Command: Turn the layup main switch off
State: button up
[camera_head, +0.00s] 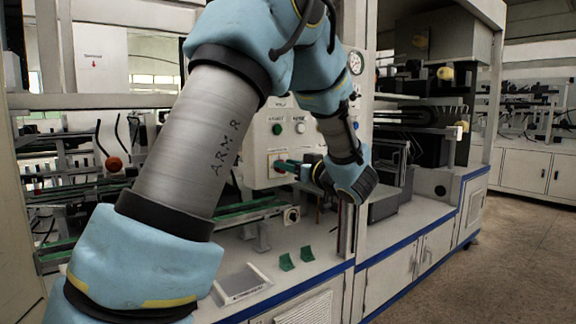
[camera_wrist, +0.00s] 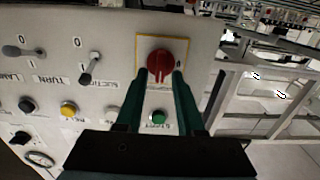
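The main switch is a red rotary knob on a yellow-edged plate; it shows in the wrist view (camera_wrist: 161,60) at the top centre of the light grey control panel (camera_wrist: 108,22). Its raised grip stands roughly upright in that view. My gripper (camera_wrist: 164,76) has its two teal fingers one on each side of the knob's lower part, with red showing between the tips. The fingers are apart; contact with the knob cannot be made out. In the head view my gripper (camera_head: 287,166) reaches left to the panel (camera_head: 262,142) and partly hides the knob.
Toggle levers (camera_wrist: 91,68) sit at the upper left. In the head view, small green brackets (camera_head: 286,262) lie on the bench.

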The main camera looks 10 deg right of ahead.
grip_shut()
jog(key=shift+n+b, duration=0.3)
jog(key=shift+b, duration=0.05)
jog(key=n+b, duration=0.5)
jog(key=b, duration=0.2)
jog(key=f+n+b, duration=0.1)
jog(key=n+b, duration=0.5)
jog(key=b, duration=0.1)
jog(key=a+n+b, duration=0.1)
jog(key=n+b, duration=0.5)
jog(key=b, duration=0.1)
jog(key=shift+s+f, duration=0.2)
jog(key=shift+s, duration=0.1)
jog(key=shift+r+n, duration=0.1)
jog(key=shift+n, duration=0.2)
jog(key=shift+o, duration=0.8)
grip_release()
